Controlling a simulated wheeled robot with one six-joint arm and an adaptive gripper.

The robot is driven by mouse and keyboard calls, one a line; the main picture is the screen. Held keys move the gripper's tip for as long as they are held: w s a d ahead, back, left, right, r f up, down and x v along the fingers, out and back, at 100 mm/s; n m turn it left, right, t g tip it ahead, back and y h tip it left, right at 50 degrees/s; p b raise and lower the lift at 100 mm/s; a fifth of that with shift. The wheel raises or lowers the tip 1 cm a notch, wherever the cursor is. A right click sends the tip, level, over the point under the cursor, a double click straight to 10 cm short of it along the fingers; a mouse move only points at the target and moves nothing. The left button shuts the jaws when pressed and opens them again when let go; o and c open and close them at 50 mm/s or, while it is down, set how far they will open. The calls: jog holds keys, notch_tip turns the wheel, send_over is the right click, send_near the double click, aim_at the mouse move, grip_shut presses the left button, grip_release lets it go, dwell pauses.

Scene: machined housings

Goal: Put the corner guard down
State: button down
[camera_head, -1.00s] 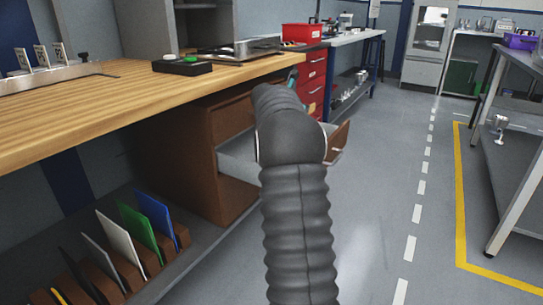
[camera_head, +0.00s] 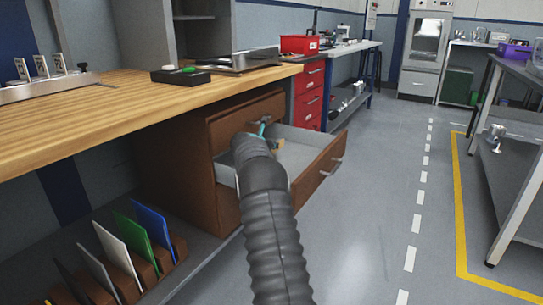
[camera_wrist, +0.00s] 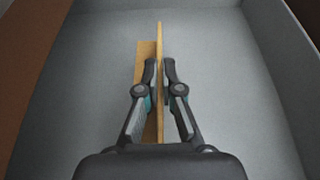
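The corner guard (camera_wrist: 160,42) is a tan, L-shaped piece. In the wrist view one thin wall stands on edge between my fingers, and its other flange spreads to the left, partly hidden behind the left finger. My gripper (camera_wrist: 161,75) has its fingertips close on both sides of that wall and looks shut on it. The guard is inside the open drawer (camera_head: 318,170); whether it touches the drawer floor I cannot tell. In the head view only a small tan bit of it shows beyond my arm, with my gripper (camera_head: 262,130) mostly hidden.
The drawer's grey floor (camera_wrist: 225,90) is bare around the guard. The wooden benchtop (camera_head: 120,107) overhangs the brown cabinet (camera_head: 185,165). A red drawer unit (camera_head: 308,95) stands behind. Coloured plates (camera_head: 135,240) stand in a rack at lower left. Open floor lies to the right.

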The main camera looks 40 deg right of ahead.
jog(key=shift+w+f, duration=0.3)
jog(key=shift+w, duration=0.15)
jog(key=shift+f+b, duration=0.55)
jog(key=shift+f, duration=1.4)
jog(key=shift+a+f, duration=0.1)
jog(key=shift+f, duration=0.1)
jog(key=c, duration=1.3)
grip_release()
jog(key=shift+r, duration=0.1)
